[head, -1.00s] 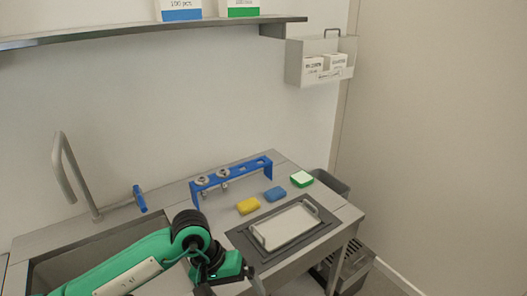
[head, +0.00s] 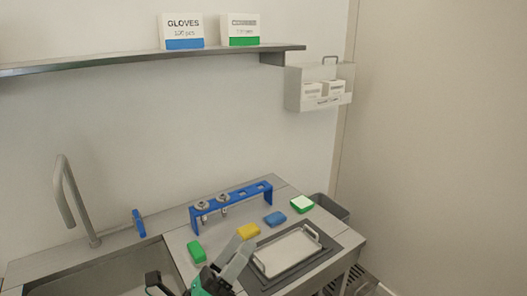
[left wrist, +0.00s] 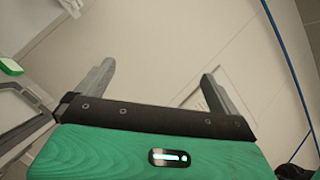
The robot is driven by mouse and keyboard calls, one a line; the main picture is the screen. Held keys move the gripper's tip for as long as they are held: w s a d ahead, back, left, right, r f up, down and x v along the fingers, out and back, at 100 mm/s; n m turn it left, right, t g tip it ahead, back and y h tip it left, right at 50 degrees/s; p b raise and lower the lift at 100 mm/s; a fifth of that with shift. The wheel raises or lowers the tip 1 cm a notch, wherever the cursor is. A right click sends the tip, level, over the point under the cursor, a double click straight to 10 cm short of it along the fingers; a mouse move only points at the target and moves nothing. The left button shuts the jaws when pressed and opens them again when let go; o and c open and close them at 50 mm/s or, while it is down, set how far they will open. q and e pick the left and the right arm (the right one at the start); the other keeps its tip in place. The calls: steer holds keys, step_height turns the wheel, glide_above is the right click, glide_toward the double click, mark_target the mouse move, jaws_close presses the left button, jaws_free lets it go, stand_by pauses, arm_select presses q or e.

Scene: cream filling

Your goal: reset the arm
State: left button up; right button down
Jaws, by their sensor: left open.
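My left gripper (head: 240,254) shows at the bottom of the head view, with a green body and grey fingers pointing up and right. It is above the counter, near the front left of the grey tray (head: 287,251). In the left wrist view the fingers of this gripper (left wrist: 158,75) stand wide apart with nothing between them. My right gripper is not in view.
A green block (head: 196,251), a yellow sponge (head: 248,231), a blue sponge (head: 275,218) and a green-and-white sponge (head: 301,204) lie around a blue rack (head: 231,206). A sink with a tap (head: 73,200) is at left. A shelf (head: 130,61) spans the wall above.

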arm_select(q)
steer(key=w+a+f+n+y, duration=0.2)
steer(key=a+f+n+y, duration=1.15)
steer(key=n, duration=0.65)
steer(key=s+a+f+n+g+y, duration=0.35)
steer(key=s+f+n+g, duration=0.3)
steer(key=f, duration=0.35)
steer(key=s+f+n+g+h, duration=0.1)
steer(key=s+f+n+g, duration=0.3)
steer(key=s, duration=0.4)
steer(key=s+f+n+g, duration=0.3)
steer(key=s+f+g, duration=0.15)
steer(key=s, duration=0.45)
step_height(320, 180, down, 32)
steer(key=s+a+f+g, duration=0.1)
steer(key=s+a+f, duration=0.1)
steer(key=s+f, duration=0.7)
steer(key=s+a+f+g, duration=0.1)
steer(key=s+a+f, duration=0.1)
steer(key=s+f, duration=0.8)
steer(key=shift+a+m, duration=0.15)
steer(key=shift+m, duration=0.2)
